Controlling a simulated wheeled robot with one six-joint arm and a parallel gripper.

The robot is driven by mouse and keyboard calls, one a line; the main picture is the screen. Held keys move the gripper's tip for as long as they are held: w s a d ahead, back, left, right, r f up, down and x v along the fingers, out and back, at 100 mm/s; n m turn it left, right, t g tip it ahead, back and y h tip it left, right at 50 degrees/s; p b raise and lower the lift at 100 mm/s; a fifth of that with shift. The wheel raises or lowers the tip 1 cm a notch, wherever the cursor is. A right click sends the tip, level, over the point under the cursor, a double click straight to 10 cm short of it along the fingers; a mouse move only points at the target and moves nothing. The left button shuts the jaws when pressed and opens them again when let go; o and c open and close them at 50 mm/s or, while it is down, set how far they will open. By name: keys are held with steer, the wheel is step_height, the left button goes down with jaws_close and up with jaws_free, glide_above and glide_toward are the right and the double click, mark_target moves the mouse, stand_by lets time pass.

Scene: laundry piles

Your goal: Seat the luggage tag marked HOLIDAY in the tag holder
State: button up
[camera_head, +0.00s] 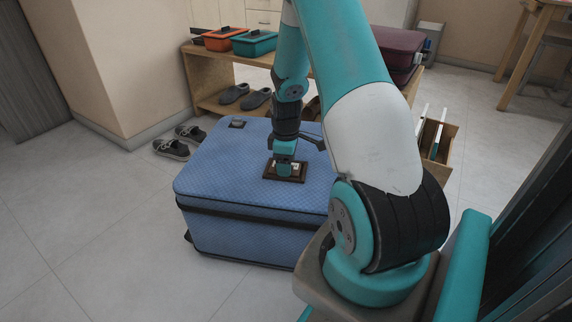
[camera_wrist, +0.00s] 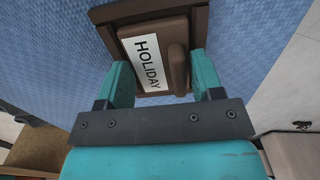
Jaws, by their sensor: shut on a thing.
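The luggage tag marked HOLIDAY (camera_wrist: 146,66) is a brown plate with a white label and a raised brown grip along one side. My gripper (camera_wrist: 160,62) is shut on it, a teal finger on each side; in the head view my gripper (camera_head: 285,158) points down at the suitcase top. The tag holder (camera_wrist: 202,24) is a dark brown frame, also visible in the head view (camera_head: 270,175) on the blue suitcase (camera_head: 235,165). The tag lies within the frame's outline in the wrist view. I cannot tell whether it is fully down; my gripper hides its near end.
Behind the suitcase is a wooden bench (camera_head: 205,78) with orange (camera_head: 222,40) and teal (camera_head: 254,44) boxes, shoes and a maroon suitcase (camera_head: 398,50). Grey shoes (camera_head: 172,148) lie on the floor at left. A wooden crate (camera_head: 443,135) stands at right.

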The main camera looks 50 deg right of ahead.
steer(key=o, duration=0.9)
steer(key=shift+r, duration=0.15)
step_height(320, 180, up, 12)
steer(key=p, duration=0.7)
steer(key=w+a+r+y, duration=0.1)
steer(key=a+r, duration=0.3)
steer(key=a, duration=0.3)
steer(key=a+r+t, duration=0.1)
steer(key=a+r, duration=0.2)
steer(key=a, duration=0.3)
steer(key=w+a+r+y, duration=0.1)
steer(key=a+r, duration=0.3)
steer(key=a, duration=0.3)
steer(key=s+a+r+n+y, duration=0.1)
steer(key=s+a+r, duration=0.3)
steer(key=s+a, duration=0.4)
steer(key=s+a+r+g+y, duration=0.1)
steer(key=s+a+r, duration=0.3)
steer(key=s+a, duration=0.5)
steer(key=shift+a+n, duration=0.4)
steer(key=shift+a, duration=0.3)
